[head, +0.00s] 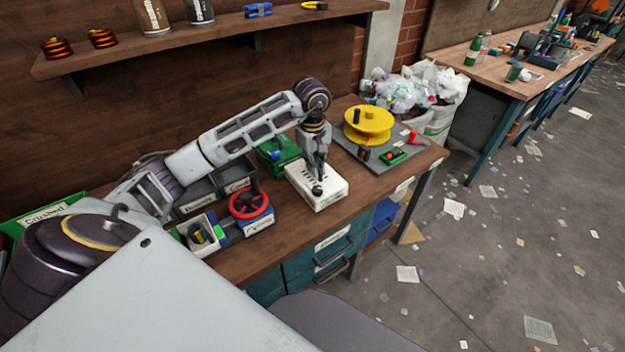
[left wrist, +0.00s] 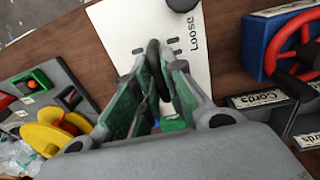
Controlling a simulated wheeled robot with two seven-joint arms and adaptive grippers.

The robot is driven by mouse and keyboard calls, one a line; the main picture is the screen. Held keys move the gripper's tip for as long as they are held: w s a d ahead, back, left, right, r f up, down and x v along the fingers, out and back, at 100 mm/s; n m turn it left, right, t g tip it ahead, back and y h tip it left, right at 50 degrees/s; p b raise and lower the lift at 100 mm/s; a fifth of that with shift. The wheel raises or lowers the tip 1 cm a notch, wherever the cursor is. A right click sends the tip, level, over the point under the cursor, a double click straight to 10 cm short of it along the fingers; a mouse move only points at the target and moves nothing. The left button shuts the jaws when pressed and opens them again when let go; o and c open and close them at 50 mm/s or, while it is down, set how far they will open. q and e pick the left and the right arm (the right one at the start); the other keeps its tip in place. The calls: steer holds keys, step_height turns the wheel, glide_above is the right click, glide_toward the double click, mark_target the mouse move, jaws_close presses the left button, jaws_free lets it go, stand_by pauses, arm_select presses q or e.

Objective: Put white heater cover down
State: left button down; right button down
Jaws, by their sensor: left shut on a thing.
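The white heater cover (head: 305,178) is a pale box-like piece with dark slots on top, at the middle of the wooden bench. In the left wrist view its white face (left wrist: 118,28) carries the word "Loose" and a dark round knob. My left gripper (head: 317,178) points down over it. Its fingers (left wrist: 160,62) are closed together around a narrow dark part at the cover's face, and they hide much of that part. I cannot tell whether the cover rests fully on the bench. My right gripper is not in view.
A grey board with a yellow spool (head: 368,122) lies to the right. A green bin (head: 278,150) stands behind, and a red valve wheel (head: 250,203) is on a blue block to the left. The bench's front edge (head: 335,225) is close to the cover.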

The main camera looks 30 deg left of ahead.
mark_target(315, 179)
arm_select(q)
steer(key=shift+f, duration=1.5)
steer(key=shift+f, duration=1.9)
steer(key=c, duration=1.5)
jaws_free()
steer(key=shift+r, duration=0.15)
steer(key=shift+s+a+r, duration=0.1)
steer(key=shift+s+r, duration=0.1)
steer(key=shift+r, duration=2.75)
steer(key=shift+s+a+r, duration=0.1)
steer(key=shift+s+r, duration=0.05)
steer(key=shift+r, duration=2.75)
